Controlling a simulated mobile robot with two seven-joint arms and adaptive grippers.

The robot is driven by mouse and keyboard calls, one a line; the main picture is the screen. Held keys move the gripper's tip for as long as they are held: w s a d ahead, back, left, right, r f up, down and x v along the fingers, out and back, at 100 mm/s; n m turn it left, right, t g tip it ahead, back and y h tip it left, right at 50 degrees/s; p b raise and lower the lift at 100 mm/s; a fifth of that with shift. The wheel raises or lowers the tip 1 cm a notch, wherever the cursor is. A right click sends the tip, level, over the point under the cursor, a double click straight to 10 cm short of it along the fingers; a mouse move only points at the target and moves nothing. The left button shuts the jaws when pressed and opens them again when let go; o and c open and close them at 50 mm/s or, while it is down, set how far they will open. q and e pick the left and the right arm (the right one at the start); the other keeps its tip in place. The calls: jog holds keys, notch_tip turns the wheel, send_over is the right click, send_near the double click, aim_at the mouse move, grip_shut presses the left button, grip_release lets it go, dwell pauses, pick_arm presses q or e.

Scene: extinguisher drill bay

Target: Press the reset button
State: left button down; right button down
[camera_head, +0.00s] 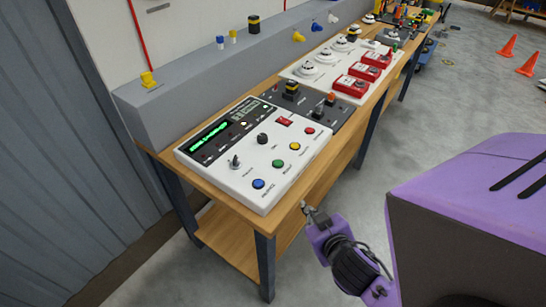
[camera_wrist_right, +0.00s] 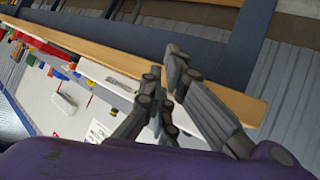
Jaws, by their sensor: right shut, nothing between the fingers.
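A white control panel (camera_head: 215,165) lies on the near end of the wooden bench. Along its front edge are a blue button (camera_head: 258,184), a green button (camera_head: 278,163), a yellow button (camera_head: 295,146) and a red button (camera_head: 310,131). Their labels are too small to read, so I cannot tell which one is reset. My right gripper (camera_head: 308,208) is shut and empty, beside the bench's front edge and apart from the buttons. In the right wrist view, its dark fingers (camera_wrist_right: 165,90) show close to the bench edge. My left gripper is not in view.
The wooden bench (camera_head: 218,240) runs to the back, with red call boxes (camera_head: 350,84) and white round detectors (camera_head: 308,69) farther along. A grey ledge (camera_head: 180,90) stands behind the panel. Orange cones (camera_head: 508,46) stand on the open floor at the right.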

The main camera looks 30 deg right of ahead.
jog(key=w+r+t, duration=0.1)
jog(key=w+r, duration=0.1)
jog(key=r, duration=0.1)
jog(key=w+r+n+t, duration=0.1)
jog(key=w+r+t, duration=0.1)
jog(key=r, duration=0.1)
jog(key=w+r+t, duration=0.1)
jog(key=w+r, duration=0.2)
jog(key=shift+d+r+y, duration=0.1)
jog(key=shift+d+y, duration=0.05)
jog(key=shift+y, duration=0.25)
jog(key=w+r, duration=0.1)
jog(key=w+a+r+n+t+y, duration=0.1)
jog(key=r, duration=0.1)
jog(key=r+n+t+y, duration=0.1)
jog(key=r, duration=0.1)
jog(key=shift+w+a, duration=0.25)
jog(key=shift+w, duration=0.15)
jog(key=w+a+r+n+g+y, duration=0.4)
jog(key=a+r+n+g+y, duration=0.3)
jog(key=a+n+y, duration=0.5)
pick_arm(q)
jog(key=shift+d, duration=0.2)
pick_arm(e)
jog(key=w+d+f+n+g+h, duration=0.1)
jog(key=w+d+g+h, duration=0.1)
jog(key=d+h, duration=0.4)
jog(key=d, duration=0.5)
jog(key=shift+f, duration=0.4)
